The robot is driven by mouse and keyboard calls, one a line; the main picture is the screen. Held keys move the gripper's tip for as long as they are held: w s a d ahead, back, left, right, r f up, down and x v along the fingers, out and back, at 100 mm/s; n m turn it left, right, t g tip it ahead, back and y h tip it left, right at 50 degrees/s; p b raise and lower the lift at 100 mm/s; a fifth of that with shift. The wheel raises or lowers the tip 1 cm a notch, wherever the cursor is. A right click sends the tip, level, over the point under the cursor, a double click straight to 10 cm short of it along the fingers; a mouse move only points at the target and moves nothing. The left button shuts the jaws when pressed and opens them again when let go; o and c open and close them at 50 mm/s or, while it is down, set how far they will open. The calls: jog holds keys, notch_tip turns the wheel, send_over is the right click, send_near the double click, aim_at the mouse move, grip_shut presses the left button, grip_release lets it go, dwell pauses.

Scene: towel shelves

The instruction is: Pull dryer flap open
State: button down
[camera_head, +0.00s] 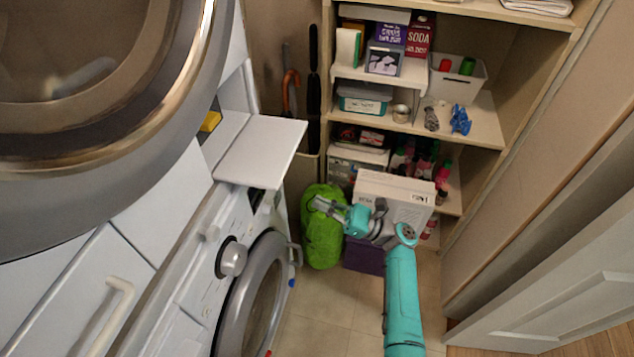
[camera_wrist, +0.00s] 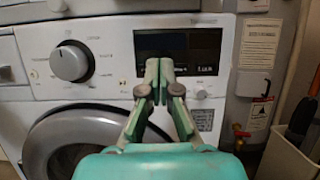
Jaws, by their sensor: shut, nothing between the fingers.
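The dryer (camera_head: 190,140) with its large round door fills the upper left of the head view. A flat white panel (camera_head: 262,152) juts out level below it, above the washer; I cannot tell whether this is the flap. A white bar handle (camera_head: 112,305) shows on the white front at lower left. My gripper (camera_head: 316,205) is to the right of the machines, in front of a green bag in the picture, apart from the panel. In the wrist view my gripper (camera_wrist: 160,72) is shut and empty, its tips in front of the washer's dark display (camera_wrist: 195,48).
The washer has a knob (camera_head: 231,258) and a round door (camera_head: 262,290). Shelves (camera_head: 480,118) with boxes and bottles stand at the back. A green bag (camera_head: 322,240) and a white box (camera_head: 400,190) are near my arm. Tiled floor (camera_head: 320,325) is clear in front.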

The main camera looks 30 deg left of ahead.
aim_at(265, 156)
jog(key=s+a+r, duration=0.2)
jog(key=a+r, duration=0.5)
jog(key=a, duration=0.1)
jog(key=shift+r, duration=0.35)
jog(key=shift+w+d+r, duration=0.1)
jog(key=shift+d+r, duration=0.15)
jog(key=shift+r, duration=0.35)
jog(key=shift+d+r, duration=0.25)
jog(key=shift+r, duration=0.3)
